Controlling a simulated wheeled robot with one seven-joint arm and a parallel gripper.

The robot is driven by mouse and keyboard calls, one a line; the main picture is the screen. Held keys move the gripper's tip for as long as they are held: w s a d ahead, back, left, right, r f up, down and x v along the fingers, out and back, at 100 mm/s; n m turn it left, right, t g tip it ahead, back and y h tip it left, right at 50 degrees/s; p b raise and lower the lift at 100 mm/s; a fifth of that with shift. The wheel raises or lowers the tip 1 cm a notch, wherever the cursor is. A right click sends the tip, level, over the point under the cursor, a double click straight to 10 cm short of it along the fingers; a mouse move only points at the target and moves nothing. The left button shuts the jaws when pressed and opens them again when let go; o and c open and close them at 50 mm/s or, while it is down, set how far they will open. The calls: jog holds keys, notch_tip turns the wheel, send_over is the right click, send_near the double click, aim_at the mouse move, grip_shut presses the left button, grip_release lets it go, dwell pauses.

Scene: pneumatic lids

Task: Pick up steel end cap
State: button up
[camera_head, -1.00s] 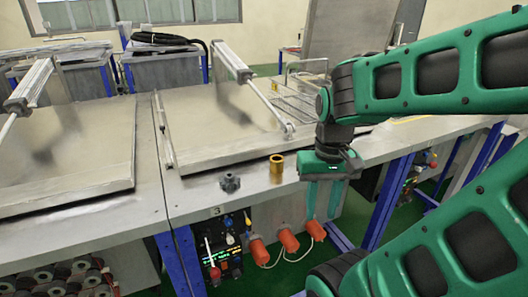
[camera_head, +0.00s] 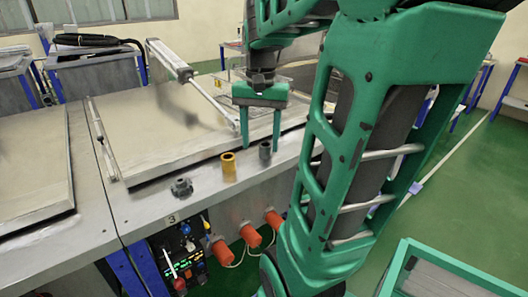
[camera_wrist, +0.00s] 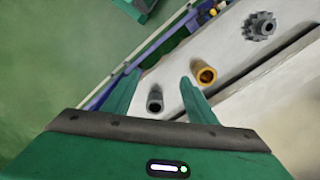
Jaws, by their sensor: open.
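The steel end cap looks to be the small dark grey cylinder (camera_head: 265,153) on the front ledge of the bench, right of a brass cylinder. It also shows in the wrist view (camera_wrist: 155,101), upright with a hole in its top, between my fingers near the left one. My gripper (camera_head: 260,147) is open and empty, fingers pointing down, at or just above the grey cylinder. In the wrist view my gripper (camera_wrist: 158,82) frames it, with the brass cylinder outside the right finger. I cannot tell whether the fingertips reach below its top.
The brass cylinder (camera_head: 229,167) and a dark toothed knob (camera_head: 182,188) stand left on the same ledge. A large metal lid (camera_head: 165,130) with a pneumatic cylinder (camera_head: 168,59) lies behind. Orange plugs (camera_head: 250,236) stick out below the ledge. A green-edged crate (camera_head: 440,262) stands right.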

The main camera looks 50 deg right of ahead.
aim_at(265, 144)
jog(key=w+d+r+m, duration=0.3)
jog(key=w+d, duration=0.1)
jog(key=d, duration=0.3)
jog(key=f, duration=1)
jog(key=shift+d, duration=0.2)
jog(key=c, duration=1.2)
jog(key=shift+c, duration=0.6)
jog(key=shift+r, duration=0.1)
